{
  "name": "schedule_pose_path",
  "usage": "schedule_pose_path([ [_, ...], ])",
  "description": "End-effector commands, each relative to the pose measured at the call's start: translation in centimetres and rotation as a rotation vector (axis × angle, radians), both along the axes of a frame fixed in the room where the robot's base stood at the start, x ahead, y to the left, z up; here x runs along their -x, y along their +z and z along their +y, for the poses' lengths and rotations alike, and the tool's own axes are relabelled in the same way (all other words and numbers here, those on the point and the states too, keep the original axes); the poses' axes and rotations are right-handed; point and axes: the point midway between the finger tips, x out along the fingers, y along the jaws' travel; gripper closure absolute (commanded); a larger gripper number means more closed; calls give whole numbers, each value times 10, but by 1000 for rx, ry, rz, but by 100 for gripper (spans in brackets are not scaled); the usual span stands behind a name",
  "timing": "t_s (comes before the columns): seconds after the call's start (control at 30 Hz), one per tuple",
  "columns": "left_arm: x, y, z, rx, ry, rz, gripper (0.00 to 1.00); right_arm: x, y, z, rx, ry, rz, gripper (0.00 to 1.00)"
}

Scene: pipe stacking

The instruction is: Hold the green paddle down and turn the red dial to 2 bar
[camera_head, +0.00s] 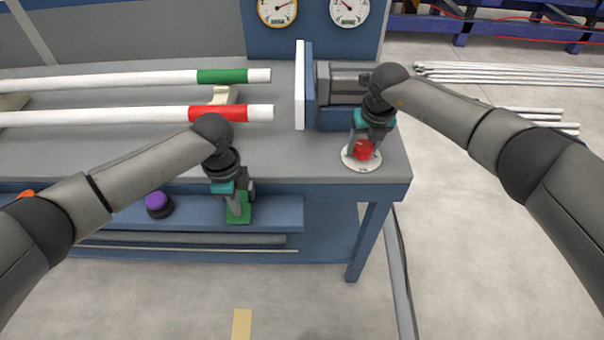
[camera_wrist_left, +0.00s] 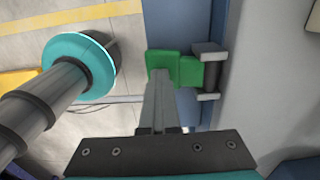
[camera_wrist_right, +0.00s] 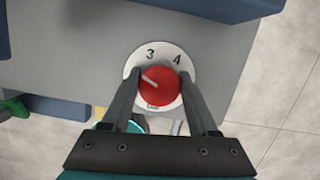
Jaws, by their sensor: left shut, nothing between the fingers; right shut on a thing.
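The green paddle (camera_head: 240,216) is on the blue ledge at the bench front. It also shows in the left wrist view (camera_wrist_left: 189,70), beside a grey bracket. My left gripper (camera_head: 236,204) is shut and empty, its tips over the paddle and seemingly against it. The red dial (camera_head: 364,150) sits on a white round scale at the bench's front right corner. My right gripper (camera_wrist_right: 158,75) is shut on the dial, one finger on each side. In the right wrist view, 3 and 4 show on the scale (camera_wrist_right: 173,50); the dial's white line points up-left, left of 3. No 2 is readable.
Two round gauges (camera_head: 349,9) stand on the blue back panel; their readings are too small to tell. White pipes with green and red bands (camera_head: 217,113) lie across the bench. A purple button (camera_head: 157,202) is on the ledge left of my left gripper.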

Motion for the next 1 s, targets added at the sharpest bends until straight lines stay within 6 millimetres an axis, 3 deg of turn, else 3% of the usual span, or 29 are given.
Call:
schedule_pose_path([
  [0.37,-1,-2,1,-2,2,-5,100,-1,1,-2,2,265,-1,85],
  [1.0,-1,-2,1,-3,2,-4,100,-1,1,-4,6,383,-1,85],
])
